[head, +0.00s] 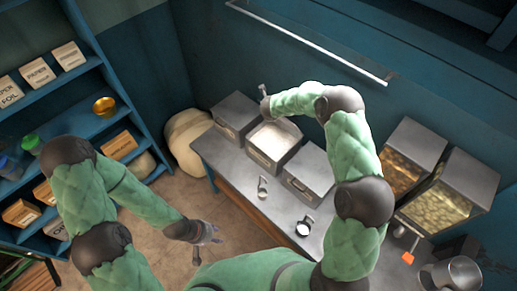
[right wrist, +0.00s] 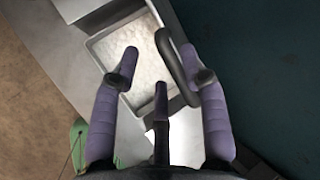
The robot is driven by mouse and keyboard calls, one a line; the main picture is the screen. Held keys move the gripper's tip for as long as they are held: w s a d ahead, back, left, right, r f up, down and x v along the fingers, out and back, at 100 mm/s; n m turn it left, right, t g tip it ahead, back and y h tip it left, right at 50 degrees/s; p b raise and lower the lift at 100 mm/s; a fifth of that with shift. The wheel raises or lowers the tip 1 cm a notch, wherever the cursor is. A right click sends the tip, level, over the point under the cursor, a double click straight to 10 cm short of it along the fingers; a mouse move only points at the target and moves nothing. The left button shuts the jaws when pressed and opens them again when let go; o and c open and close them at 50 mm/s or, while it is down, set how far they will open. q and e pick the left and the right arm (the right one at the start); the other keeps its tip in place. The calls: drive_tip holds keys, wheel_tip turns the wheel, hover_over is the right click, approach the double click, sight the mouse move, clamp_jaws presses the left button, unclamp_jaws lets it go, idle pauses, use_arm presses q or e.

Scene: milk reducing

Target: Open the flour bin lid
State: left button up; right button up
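The flour bin (head: 253,150) is the middle of three grey metal bins on the counter. Its top is open and white flour (head: 273,139) shows inside; the flour also shows in the right wrist view (right wrist: 138,58). My right gripper (head: 264,98) is above the back of this bin. In the right wrist view my right gripper (right wrist: 166,68) has its purple fingers spread, with a dark loop-shaped handle (right wrist: 168,50) beside the right finger. Whether they touch is unclear. The lid itself is hard to make out. My left gripper (head: 207,240) hangs open and empty over the floor.
Closed bins stand left (head: 236,112) and right (head: 308,170) of the flour bin. Metal scoops (head: 262,187) lie on the counter (head: 228,160) in front. Glass-fronted containers (head: 440,195) and a metal pot (head: 455,273) stand at right. A blue shelf (head: 85,125) is at left.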

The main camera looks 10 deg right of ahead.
drive_tip(key=s+a+f+t+h+b, duration=0.1)
drive_tip(key=f+b, duration=0.3)
drive_tip(key=b, duration=0.4)
drive_tip(key=s+a+f+n+t+h+b, duration=0.1)
drive_tip(key=a+f+b, duration=0.3)
drive_tip(key=b, duration=0.5)
drive_tip(key=s+a+f+t+h+b, duration=0.1)
drive_tip(key=s+a+f+h+b, duration=0.1)
drive_tip(key=f+b, duration=0.3)
drive_tip(key=shift+s+a+f+t+b, duration=0.3)
drive_tip(key=shift+s+a+b, duration=0.3)
drive_tip(key=shift+b, duration=1.15)
drive_tip(key=shift+s+d, duration=0.1)
